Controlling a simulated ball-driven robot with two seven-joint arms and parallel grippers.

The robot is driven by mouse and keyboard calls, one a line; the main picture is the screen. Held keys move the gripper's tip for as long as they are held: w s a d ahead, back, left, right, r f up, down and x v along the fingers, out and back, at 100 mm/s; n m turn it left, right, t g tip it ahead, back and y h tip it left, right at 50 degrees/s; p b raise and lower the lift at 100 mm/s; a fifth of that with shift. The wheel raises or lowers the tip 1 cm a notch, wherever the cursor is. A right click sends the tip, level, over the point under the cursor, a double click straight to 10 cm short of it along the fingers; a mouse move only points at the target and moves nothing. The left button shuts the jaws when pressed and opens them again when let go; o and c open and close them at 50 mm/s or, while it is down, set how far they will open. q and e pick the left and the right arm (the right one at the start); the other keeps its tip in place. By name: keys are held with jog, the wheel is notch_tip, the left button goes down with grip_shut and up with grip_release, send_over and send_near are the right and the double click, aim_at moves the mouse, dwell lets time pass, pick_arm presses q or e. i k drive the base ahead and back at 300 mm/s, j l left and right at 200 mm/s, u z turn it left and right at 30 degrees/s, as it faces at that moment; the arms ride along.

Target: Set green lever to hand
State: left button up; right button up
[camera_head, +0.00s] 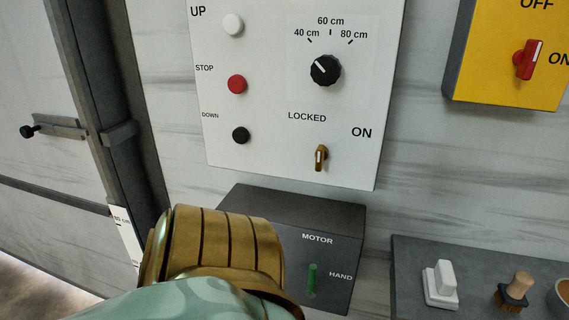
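The green lever (312,279) is on the front of a dark grey box (340,240) low in the middle of the head view. The lever stands upright, with its upper end towards the MOTOR label above it. The HAND label is to its right. A gold and teal link of my arm fills the lower left foreground and covers the left part of the box. No fingers of either gripper show in the view.
A white control panel (270,60) with buttons, a dial and a gold switch is above the box. A yellow box (490,60) with a red switch is at upper right.

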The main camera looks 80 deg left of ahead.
aim_at(313, 282)
jog(key=j+u, duration=0.15)
jog(key=u, duration=1.75)
jog(key=k+j, duration=0.05)
